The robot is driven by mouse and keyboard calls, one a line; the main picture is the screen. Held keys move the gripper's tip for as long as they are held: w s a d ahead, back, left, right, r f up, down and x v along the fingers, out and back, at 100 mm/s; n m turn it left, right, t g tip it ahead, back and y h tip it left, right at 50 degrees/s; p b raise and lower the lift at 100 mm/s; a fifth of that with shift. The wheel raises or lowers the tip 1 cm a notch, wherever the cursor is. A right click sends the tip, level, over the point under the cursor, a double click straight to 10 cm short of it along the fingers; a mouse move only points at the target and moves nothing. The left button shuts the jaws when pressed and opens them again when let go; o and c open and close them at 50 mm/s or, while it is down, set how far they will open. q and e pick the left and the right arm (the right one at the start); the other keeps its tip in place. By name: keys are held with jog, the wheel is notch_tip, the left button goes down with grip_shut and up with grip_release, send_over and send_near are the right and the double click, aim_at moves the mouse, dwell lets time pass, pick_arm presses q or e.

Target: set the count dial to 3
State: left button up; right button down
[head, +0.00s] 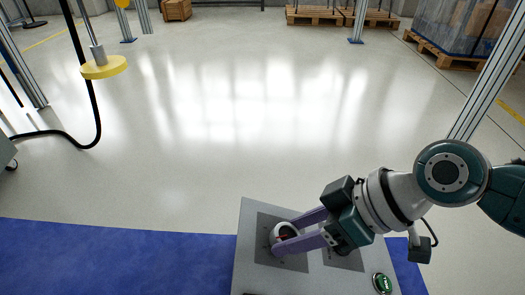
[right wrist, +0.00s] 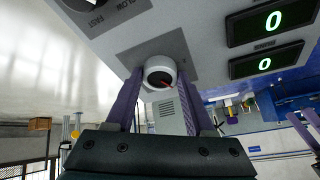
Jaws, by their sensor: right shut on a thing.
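The count dial, a white round knob (head: 283,230) with a dark face, sits on a dark plate on the grey control panel (head: 252,207). My right gripper (head: 282,237) is shut on it, one purple finger on each side. The right wrist view shows the knob (right wrist: 160,72) between the fingers, with a red pointer toward the lower right of its face. The number marks around it are too small or hidden to read.
A second plate (head: 350,262) lies partly under my right gripper. A green button (head: 382,283) is at the panel's lower right. Two displays (right wrist: 269,23) on the panel each read 0. SLOW and FAST labels mark another dial (right wrist: 82,4). A blue mat (head: 120,255) and open floor surround the panel.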

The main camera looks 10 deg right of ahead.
jog(key=shift+n, duration=0.4)
jog(key=shift+c, duration=1.3)
grip_release()
jog(key=p+v, duration=0.3)
jog(key=v, duration=0.7)
jog(key=shift+p, duration=0.4)
jog(key=shift+w, duration=0.1)
